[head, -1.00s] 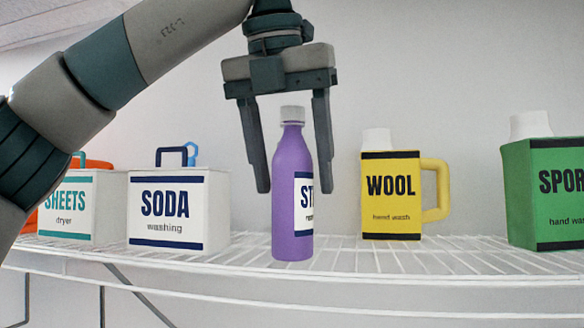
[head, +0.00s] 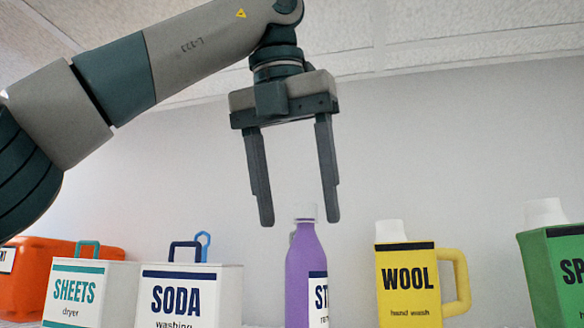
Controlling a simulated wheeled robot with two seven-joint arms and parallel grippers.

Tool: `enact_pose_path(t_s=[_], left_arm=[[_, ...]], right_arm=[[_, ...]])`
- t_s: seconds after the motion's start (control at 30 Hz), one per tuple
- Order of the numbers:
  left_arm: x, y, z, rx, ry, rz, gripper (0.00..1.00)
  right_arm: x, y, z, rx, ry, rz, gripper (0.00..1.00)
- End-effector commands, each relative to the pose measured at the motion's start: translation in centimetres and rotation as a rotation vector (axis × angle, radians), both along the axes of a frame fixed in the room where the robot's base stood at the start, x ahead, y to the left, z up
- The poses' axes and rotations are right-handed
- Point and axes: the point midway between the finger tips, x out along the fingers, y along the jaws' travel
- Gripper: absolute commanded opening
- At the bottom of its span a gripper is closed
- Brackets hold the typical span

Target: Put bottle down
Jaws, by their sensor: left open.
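A purple bottle (head: 299,268) with a pale grey cap stands upright on the shelf in the head view, its base cut off by the lower picture edge. My left gripper (head: 300,222) is open, pointing down, with its fingers apart. Its fingertips are at about the height of the cap in the picture, one on either side, and I see no contact with the bottle. My right gripper is not in view.
Left of the bottle stand a white SODA box (head: 182,303), a white SHEETS box (head: 90,306) and an orange container (head: 38,272). Right of it stand a yellow WOOL jug (head: 408,283) and a green container (head: 560,270). Space above them is free.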

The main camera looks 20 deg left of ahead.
Motion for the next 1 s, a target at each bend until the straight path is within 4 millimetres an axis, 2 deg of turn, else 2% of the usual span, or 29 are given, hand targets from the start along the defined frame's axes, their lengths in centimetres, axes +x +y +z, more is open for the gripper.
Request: enact_pose_path(t_s=[0.1,0.4,1.0], left_arm=[[-0.7,0.1,1.5,-0.002,-0.006,0.004,0.59],[-1.3,0.2,3.0,-0.001,-0.001,0.001,0.59],[-1.4,0.2,3.3,-0.001,-0.002,0.000,0.59]], right_arm=[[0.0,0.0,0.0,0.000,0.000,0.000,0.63],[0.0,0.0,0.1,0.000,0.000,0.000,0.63],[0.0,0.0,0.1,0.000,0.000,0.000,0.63]])
